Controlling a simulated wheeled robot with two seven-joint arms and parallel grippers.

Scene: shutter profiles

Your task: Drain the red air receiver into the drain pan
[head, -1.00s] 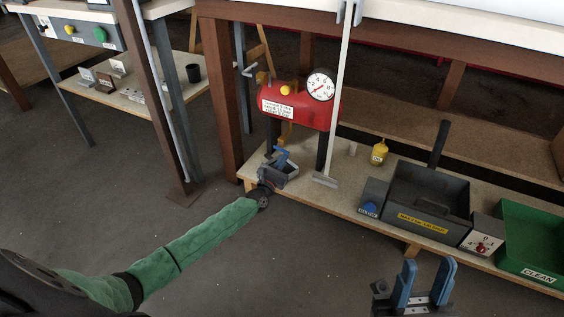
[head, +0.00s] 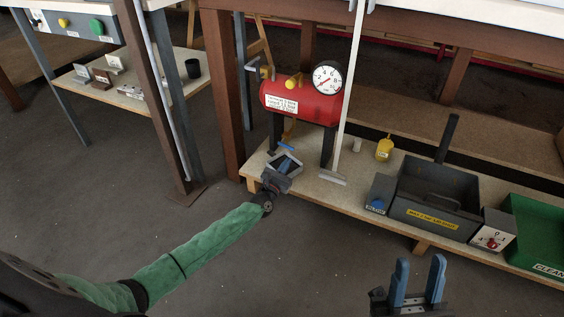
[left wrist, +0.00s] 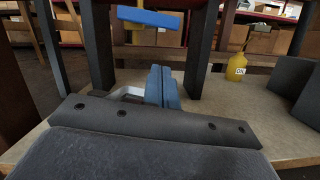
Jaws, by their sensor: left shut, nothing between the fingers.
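The red air receiver (head: 312,106) stands on dark legs on the low shelf, with a round white gauge (head: 327,78) and a yellow knob (head: 293,81) on it. Below it, a blue bar on a yellow fitting (left wrist: 152,18) hangs above my fingers in the left wrist view. My left gripper (left wrist: 163,86) is shut and empty, just above the shelf in front of the receiver, not touching the bar. A light grey rim (left wrist: 128,92), perhaps the drain pan, shows partly behind and left of the fingers. My right gripper (head: 418,283) is open and empty at the lower right.
A yellow bottle (head: 384,150), a dark labelled bin (head: 432,215), a switch box (head: 492,236) and a green tray (head: 540,236) line the shelf to the right. A brown bench leg (head: 226,95) stands left.

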